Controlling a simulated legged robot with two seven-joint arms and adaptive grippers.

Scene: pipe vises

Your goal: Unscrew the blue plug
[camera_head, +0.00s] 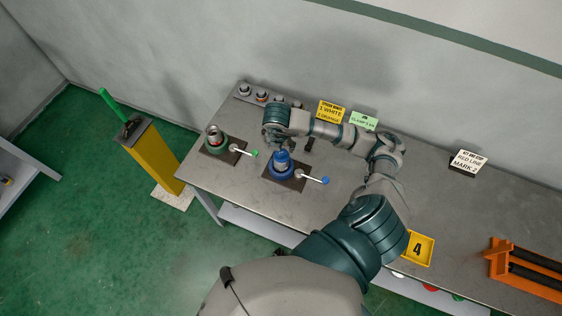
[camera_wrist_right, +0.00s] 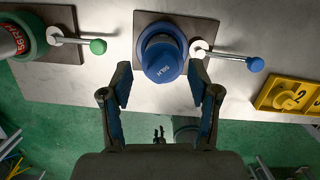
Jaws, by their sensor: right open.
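The blue plug (camera_wrist_right: 162,62) is seen from above in the right wrist view, seated in a blue vise (camera_wrist_right: 148,34) on a dark plate. The vise has a lever with a blue knob (camera_wrist_right: 255,64). In the head view the blue vise (camera_head: 281,168) stands on the table below my right wrist, which partly hides it. My right gripper (camera_wrist_right: 161,80) is open, with one finger to each side of the plug's lower part in the wrist view. My left gripper is not in view.
A green vise (camera_head: 215,141) holding a grey pipe stands left of the blue one, its green-knobbed lever (camera_head: 254,153) pointing towards it. Several fittings (camera_head: 261,96) line the back edge. The right-hand tabletop is mostly clear.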

